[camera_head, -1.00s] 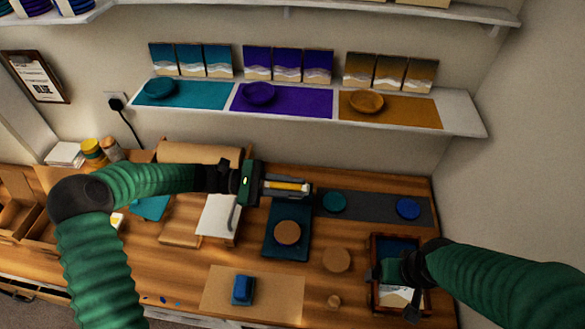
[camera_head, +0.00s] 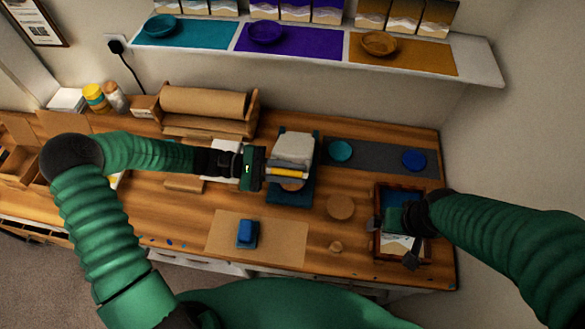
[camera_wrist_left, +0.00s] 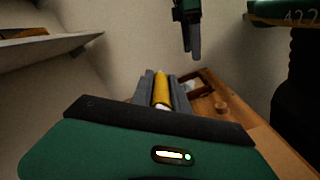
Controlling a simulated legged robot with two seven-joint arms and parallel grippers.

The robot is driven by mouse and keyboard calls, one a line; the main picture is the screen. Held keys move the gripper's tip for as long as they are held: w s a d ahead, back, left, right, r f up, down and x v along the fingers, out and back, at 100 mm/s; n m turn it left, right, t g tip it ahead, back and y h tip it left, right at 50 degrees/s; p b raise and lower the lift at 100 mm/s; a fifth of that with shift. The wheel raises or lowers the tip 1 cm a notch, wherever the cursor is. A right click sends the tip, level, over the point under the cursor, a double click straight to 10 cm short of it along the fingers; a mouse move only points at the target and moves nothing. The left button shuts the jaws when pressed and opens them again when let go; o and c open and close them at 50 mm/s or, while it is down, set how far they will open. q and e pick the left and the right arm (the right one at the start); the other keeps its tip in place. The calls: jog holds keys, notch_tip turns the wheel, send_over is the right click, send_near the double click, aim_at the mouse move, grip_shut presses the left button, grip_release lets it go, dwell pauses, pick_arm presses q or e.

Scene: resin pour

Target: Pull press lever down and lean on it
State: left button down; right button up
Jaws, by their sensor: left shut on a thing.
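My left gripper (camera_head: 287,171) is shut on a yellow handle (camera_head: 289,173), which lies lengthwise between the grey fingers. The yellow handle (camera_wrist_left: 161,88) also shows between the fingers in the left wrist view. The gripper is over a dark teal base (camera_head: 290,198) with a round wooden disc (camera_head: 291,185) on it, partly hidden. A pale grey block (camera_head: 294,147) shows just behind the fingers, over the base. How the handle joins the press is hidden. My right gripper (camera_head: 393,238) is over the framed tray at the right, its fingers spread apart.
A wooden-framed tray (camera_head: 429,255) stands at the right. A blue block (camera_head: 247,234) sits on a brown sheet (camera_head: 280,240). A loose wooden disc (camera_head: 340,207) lies right of the base. A paper roll (camera_head: 203,102) stands behind. A shelf (camera_head: 480,65) runs along the wall.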

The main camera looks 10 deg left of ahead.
pick_arm(q)
jog(key=shift+d, duration=0.1)
jog(key=c, duration=1.4)
grip_release()
jog(key=shift+o, duration=0.5)
jog(key=shift+d, duration=0.2)
pick_arm(e)
jog(key=shift+d+f, duration=0.1)
jog(key=shift+d, duration=0.25)
pick_arm(q)
jog(key=shift+a, duration=0.1)
pick_arm(e)
jog(key=shift+a, duration=0.1)
pick_arm(q)
jog(key=shift+a, duration=0.2)
jog(key=a+b, duration=0.2)
jog(key=a, duration=1.4)
jog(key=shift+a+b, duration=0.2)
jog(key=shift+b, duration=0.1)
pick_arm(e)
jog(key=shift+s+x, duration=0.25)
jog(key=shift+x, duration=0.95)
